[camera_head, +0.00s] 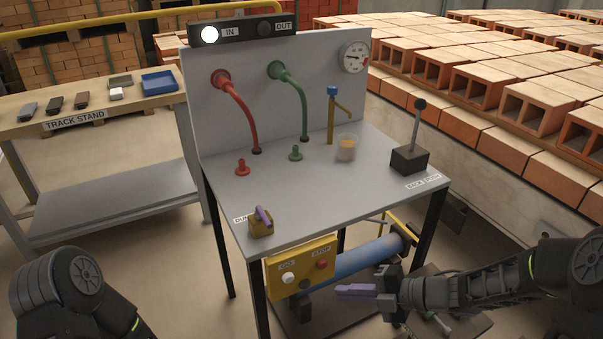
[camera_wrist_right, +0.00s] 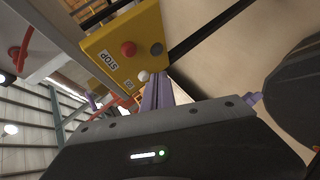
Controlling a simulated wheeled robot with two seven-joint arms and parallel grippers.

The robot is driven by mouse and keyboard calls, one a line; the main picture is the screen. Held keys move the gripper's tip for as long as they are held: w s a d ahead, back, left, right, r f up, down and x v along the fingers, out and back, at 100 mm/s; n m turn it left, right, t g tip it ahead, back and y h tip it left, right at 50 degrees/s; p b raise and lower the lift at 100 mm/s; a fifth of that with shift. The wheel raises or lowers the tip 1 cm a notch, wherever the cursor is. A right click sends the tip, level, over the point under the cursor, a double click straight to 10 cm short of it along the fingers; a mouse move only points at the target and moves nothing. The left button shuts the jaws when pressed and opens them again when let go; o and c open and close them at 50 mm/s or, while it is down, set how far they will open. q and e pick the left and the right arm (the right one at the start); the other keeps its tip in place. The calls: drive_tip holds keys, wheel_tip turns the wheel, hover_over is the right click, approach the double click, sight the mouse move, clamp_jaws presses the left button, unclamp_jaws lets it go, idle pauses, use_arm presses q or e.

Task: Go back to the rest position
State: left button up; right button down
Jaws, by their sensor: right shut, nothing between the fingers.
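My right gripper (camera_head: 342,291) is at the lower right of the head view, in front of the table's front edge. Its purple fingers are shut with nothing between them and point left, below and right of the yellow button box (camera_head: 302,262). In the right wrist view the shut fingers (camera_wrist_right: 157,93) appear just below the yellow box (camera_wrist_right: 125,45), close to a white button. I cannot tell whether they touch it. My left arm (camera_head: 75,290) shows at the lower left, and its gripper is out of view.
The grey table (camera_head: 300,185) carries a black lever (camera_head: 412,150), a clear cup (camera_head: 347,148) and a small yellow block with a purple handle (camera_head: 262,222). A blue cylinder (camera_head: 355,260) lies beneath. A track stand (camera_head: 90,125) stands left. Brick rows (camera_head: 500,90) fill the right.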

drive_tip(key=w+d+f+m+t+h, duration=0.3)
drive_tip(key=w+m, duration=0.1)
drive_tip(key=m, duration=0.6)
drive_tip(key=s+a+f+m+g+h, duration=0.1)
drive_tip(key=s+f+m+h, duration=0.25)
drive_tip(key=f+m, duration=0.75)
drive_tip(key=s+a+f+m+g, duration=0.5)
drive_tip(key=s+f+m, duration=0.3)
drive_tip(key=s, duration=0.4)
drive_tip(key=s+a+f+g, duration=0.1)
drive_tip(key=s+a+f, duration=0.15)
drive_tip(key=s, duration=0.25)
drive_tip(key=s+a+f+g, duration=0.1)
drive_tip(key=s+a+g, duration=0.15)
drive_tip(key=s, duration=0.35)
wheel_tip(320, 180, up, 13)
drive_tip(key=w+t+p, duration=0.1)
drive_tip(key=p, duration=1.1)
drive_tip(key=shift+w+f+n+h+p, duration=0.15)
drive_tip(key=shift+w+n+h+p, duration=0.15)
drive_tip(key=shift+h+p, duration=0.1)
